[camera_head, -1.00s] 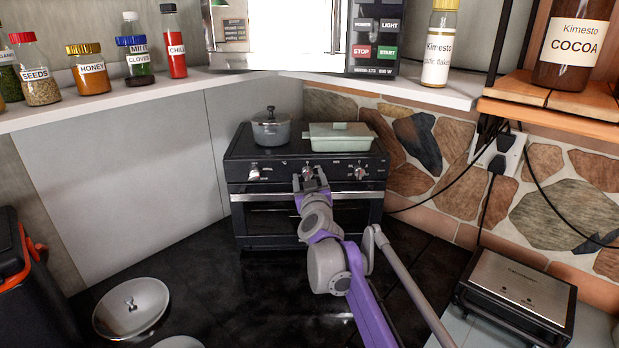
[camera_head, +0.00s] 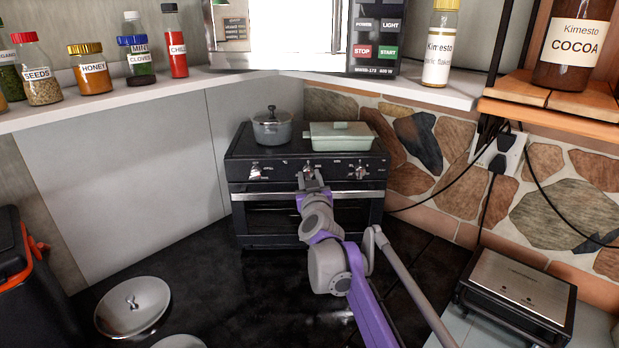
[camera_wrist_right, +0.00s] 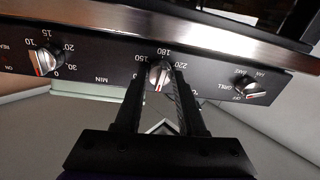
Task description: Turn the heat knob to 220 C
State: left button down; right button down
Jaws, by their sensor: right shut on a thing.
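The black oven (camera_head: 305,205) stands in the corner with a row of knobs on its front panel. The heat knob (camera_wrist_right: 159,73) is the middle one, silver with a red mark, with 150, 180 and 220 printed around it. The wrist view shows the panel upside down. My right gripper (camera_head: 311,180) is at this knob, its two dark fingers (camera_wrist_right: 159,85) on either side of it and shut on it. The red mark shows between the fingers, but I cannot tell exactly which number the knob points to. My left gripper is not in view.
A timer knob (camera_wrist_right: 43,61) and a grill knob (camera_wrist_right: 250,87) flank the heat knob. A grey pot (camera_head: 271,131) and a green lidded dish (camera_head: 340,138) stand on the oven top. The oven handle (camera_head: 350,195) runs just below the knobs.

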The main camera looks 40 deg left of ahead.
jog(key=m+p, duration=0.1)
jog(key=m, duration=0.4)
jog(key=m+t, duration=0.1)
jog(key=m, duration=0.5)
jog(key=shift+m, duration=0.4)
jog(key=m, duration=0.6)
jog(key=shift+a+m+h+p, duration=0.1)
jog(key=shift+m+h+p, duration=0.2)
jog(key=shift+p, duration=0.05)
jog(key=m, duration=0.7)
jog(key=shift+t+h, duration=0.3)
jog(key=m+p, duration=0.1)
jog(key=m, duration=0.5)
jog(key=shift+s+a+r+h, duration=0.1)
jog(key=shift+h, duration=0.2)
jog(key=m, duration=0.6)
jog(key=shift+r+m+p, duration=0.1)
jog(key=shift+m+p, duration=0.3)
jog(key=m, duration=0.4)
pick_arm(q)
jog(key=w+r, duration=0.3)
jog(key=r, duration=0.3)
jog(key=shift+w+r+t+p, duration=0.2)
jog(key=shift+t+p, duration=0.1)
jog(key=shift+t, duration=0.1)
pick_arm(e)
jog(key=m, duration=0.5)
jog(key=shift+m+g, duration=0.4)
